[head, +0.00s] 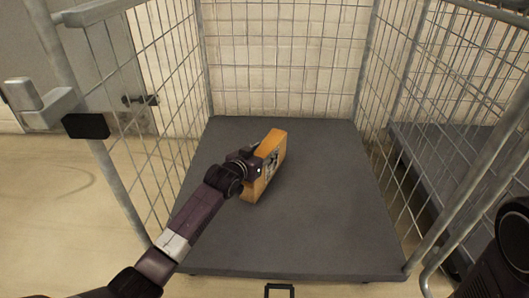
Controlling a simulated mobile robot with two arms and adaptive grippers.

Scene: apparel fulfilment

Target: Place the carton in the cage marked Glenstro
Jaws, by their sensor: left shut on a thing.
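An orange-brown carton (267,158) with dark print on its side is inside the wire cage, at or just above the middle of the grey cage floor (310,220). I cannot tell whether it touches the floor. My left gripper (254,162) is shut on the carton at its near left side and hides part of it. The cage (286,50) has wire mesh walls at the back, left and right, and its front is open towards me. No marking with a name is readable on it. My right gripper is out of view.
Grey tube posts (127,210) stand at the cage's front left. Another cage with a dark floor (445,150) is to the right behind mesh. A grey door (85,60) is behind the left mesh. The cage floor around the carton is clear.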

